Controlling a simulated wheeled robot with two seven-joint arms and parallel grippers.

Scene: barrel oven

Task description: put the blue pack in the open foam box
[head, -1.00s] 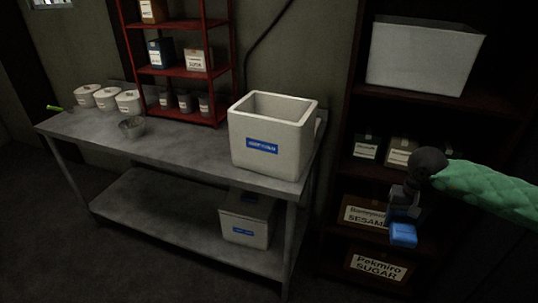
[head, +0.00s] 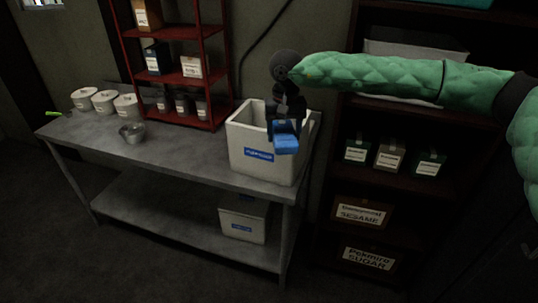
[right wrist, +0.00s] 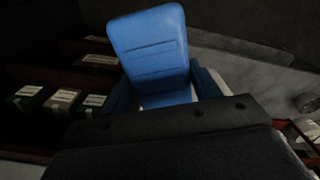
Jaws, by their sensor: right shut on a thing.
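The blue pack (head: 286,143) is held in my right gripper (head: 284,127), which is shut on it. In the head view the pack overlaps the right front part of the open white foam box (head: 248,135), and I cannot tell its exact height above the rim. The box stands on the right end of the metal table, with a blue label on its front; its opening is partly hidden by the gripper. In the right wrist view the blue pack (right wrist: 152,52) sticks out between the fingers. My left gripper is not in view.
The grey metal table (head: 175,160) is clear in its middle, with a small metal bowl (head: 132,132) and white tubs (head: 103,101) to the left. A red rack (head: 176,60) stands behind. A closed foam box (head: 242,222) sits on the lower shelf. A dark shelf (head: 385,195) stands right.

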